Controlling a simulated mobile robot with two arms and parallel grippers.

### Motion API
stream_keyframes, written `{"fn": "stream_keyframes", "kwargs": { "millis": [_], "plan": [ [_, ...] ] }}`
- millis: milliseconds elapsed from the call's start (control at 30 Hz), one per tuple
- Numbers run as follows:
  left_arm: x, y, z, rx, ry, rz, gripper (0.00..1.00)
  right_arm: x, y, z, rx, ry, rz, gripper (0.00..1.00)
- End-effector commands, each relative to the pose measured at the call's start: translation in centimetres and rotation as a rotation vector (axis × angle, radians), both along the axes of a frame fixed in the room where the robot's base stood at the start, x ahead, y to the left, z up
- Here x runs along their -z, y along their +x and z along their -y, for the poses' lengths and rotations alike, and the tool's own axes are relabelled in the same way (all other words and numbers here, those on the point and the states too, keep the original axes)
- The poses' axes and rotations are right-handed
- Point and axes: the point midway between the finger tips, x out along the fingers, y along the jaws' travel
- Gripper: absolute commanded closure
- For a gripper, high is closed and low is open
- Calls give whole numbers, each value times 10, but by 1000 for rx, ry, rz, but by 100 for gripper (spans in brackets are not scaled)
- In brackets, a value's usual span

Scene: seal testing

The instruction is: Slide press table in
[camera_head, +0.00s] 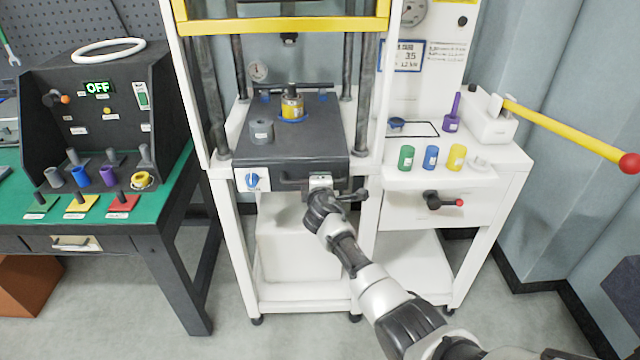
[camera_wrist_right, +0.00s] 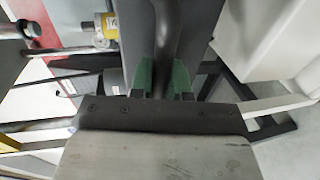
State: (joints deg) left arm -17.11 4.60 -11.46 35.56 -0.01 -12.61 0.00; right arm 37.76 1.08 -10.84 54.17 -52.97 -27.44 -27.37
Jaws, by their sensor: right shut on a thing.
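The press table (camera_head: 300,148) is a dark grey slab inside the white press frame, with its front end sticking out towards me. A dark bar handle (camera_head: 292,181) runs along its front edge. My right gripper (camera_head: 320,188) is at the right part of this front edge. In the right wrist view the gripper's green-padded fingers (camera_wrist_right: 162,80) are shut on the dark handle (camera_wrist_right: 168,35). On the table stand a yellow and metal cylinder (camera_head: 292,106) in a blue ring and a grey cylinder (camera_head: 261,131). My left gripper is not in view.
A yellow crossbar (camera_head: 285,25) spans the press above the table. To the right, a white side shelf (camera_head: 440,175) holds green, blue and yellow cylinders; a yellow lever (camera_head: 570,130) reaches out above it. To the left is a green bench (camera_head: 50,215) with a test panel reading OFF.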

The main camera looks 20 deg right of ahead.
Motion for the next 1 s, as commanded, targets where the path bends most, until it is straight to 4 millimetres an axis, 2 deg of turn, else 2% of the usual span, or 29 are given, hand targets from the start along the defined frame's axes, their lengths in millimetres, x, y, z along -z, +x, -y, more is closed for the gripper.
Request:
{"fn": "stream_keyframes", "kwargs": {
  "millis": [267,300,433,767,1000],
  "plan": [
    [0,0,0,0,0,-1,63,-5,2,2,0,-2,10,100],
    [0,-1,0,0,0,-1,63,-6,2,2,0,-2,10,77],
    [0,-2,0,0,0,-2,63,-5,2,2,0,-2,9,58],
    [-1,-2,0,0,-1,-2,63,-3,0,0,0,-1,5,58],
    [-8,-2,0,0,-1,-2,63,-7,-15,-4,0,-1,5,58]
  ]
}}
